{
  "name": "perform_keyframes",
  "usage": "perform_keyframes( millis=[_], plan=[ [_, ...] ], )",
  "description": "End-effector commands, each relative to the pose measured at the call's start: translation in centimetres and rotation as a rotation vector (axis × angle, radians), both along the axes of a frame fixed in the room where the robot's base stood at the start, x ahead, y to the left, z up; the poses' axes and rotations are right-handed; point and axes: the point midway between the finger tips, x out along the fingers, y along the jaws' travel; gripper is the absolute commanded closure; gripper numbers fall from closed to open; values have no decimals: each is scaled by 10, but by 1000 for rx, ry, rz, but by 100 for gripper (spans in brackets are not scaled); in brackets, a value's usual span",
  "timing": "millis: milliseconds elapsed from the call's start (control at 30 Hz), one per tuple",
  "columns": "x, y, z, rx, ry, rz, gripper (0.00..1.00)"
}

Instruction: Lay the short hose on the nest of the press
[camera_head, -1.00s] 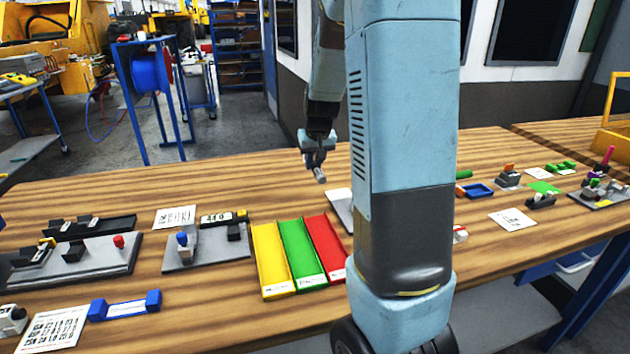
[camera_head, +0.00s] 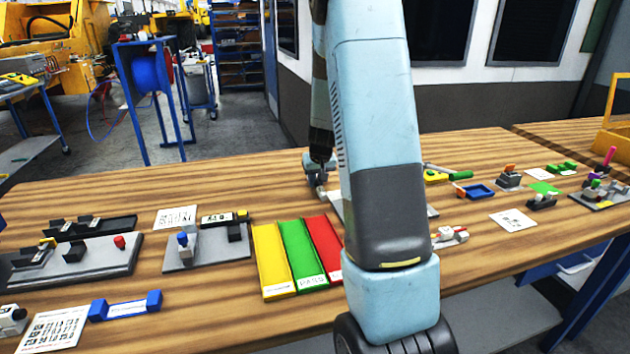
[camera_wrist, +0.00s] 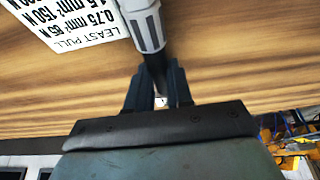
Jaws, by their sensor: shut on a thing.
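My gripper (camera_head: 318,178) is low over the far middle of the bench in the head view, partly beside my arm. In the wrist view my gripper (camera_wrist: 158,88) is shut on a short dark piece with a ribbed grey-white end (camera_wrist: 147,27), which looks like the short hose. Its other end is hidden between the fingers. A grey fixture with a red button (camera_head: 119,241) stands at the left, and a smaller one with a blue knob (camera_head: 182,239) stands right of it. I cannot tell which is the press, and no nest shows clearly.
Yellow (camera_head: 270,262), green (camera_head: 303,256) and red (camera_head: 323,238) trays lie in front of my gripper. A printed card (camera_wrist: 65,22) lies beside the held piece. A blue tray (camera_head: 475,191) and small fixtures stand at the right. My arm hides part of the bench.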

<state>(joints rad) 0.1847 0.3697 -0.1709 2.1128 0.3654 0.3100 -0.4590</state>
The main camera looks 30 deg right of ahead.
Motion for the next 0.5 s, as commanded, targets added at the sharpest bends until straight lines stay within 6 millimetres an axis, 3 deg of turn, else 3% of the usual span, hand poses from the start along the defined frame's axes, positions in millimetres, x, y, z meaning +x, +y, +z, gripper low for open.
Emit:
perform_keyframes(
  millis=[333,367,500],
  plan=[
    [0,0,-3,0,0,0,100],
    [0,0,-3,0,0,1,76],
    [0,1,-3,0,0,1,63]
  ],
)
